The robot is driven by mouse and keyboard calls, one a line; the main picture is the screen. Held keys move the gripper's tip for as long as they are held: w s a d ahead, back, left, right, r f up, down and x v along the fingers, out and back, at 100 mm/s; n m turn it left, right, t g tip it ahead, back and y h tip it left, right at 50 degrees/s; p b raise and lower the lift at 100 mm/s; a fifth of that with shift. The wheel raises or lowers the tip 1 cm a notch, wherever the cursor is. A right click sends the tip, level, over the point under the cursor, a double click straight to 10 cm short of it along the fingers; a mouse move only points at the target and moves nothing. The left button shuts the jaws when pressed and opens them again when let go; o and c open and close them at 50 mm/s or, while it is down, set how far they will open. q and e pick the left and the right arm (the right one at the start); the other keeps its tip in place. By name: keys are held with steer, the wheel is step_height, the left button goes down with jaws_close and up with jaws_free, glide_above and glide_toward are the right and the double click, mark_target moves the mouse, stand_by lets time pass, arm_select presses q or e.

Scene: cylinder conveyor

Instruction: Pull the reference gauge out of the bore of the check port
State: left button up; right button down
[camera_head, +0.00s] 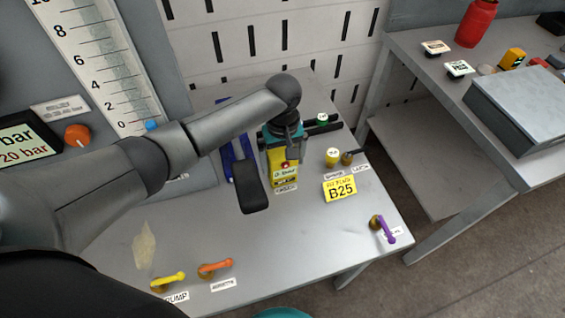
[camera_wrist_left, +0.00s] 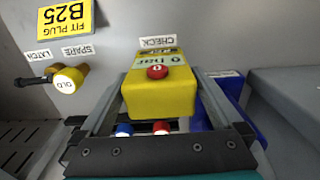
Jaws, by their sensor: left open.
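The reference gauge appears to be the yellow block marked "bar" with a red button on top; it stands at the CHECK label in the head view (camera_head: 283,178) and the left wrist view (camera_wrist_left: 160,97). My left gripper (camera_head: 285,150) is over it with its fingers apart. In the wrist view, the left gripper's (camera_wrist_left: 163,88) fingers lie on either side of the yellow block; I cannot tell whether they touch it. The check port's bore is hidden below the block. A small blue end and a red end show between gripper and block. My right gripper is not in view.
A blue part (camera_head: 240,160) stands left of the gauge. A yellow OLD plug (camera_head: 332,157) and the B25 sign (camera_head: 340,188) are to its right. Yellow (camera_head: 170,281), orange (camera_head: 215,268) and purple (camera_head: 384,229) levers sit near the front. The bench middle is mostly clear.

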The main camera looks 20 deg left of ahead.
arm_select(q)
steer(key=shift+f, duration=0.3)
steer(key=shift+c, duration=0.4)
jaws_close()
stand_by(1.1)
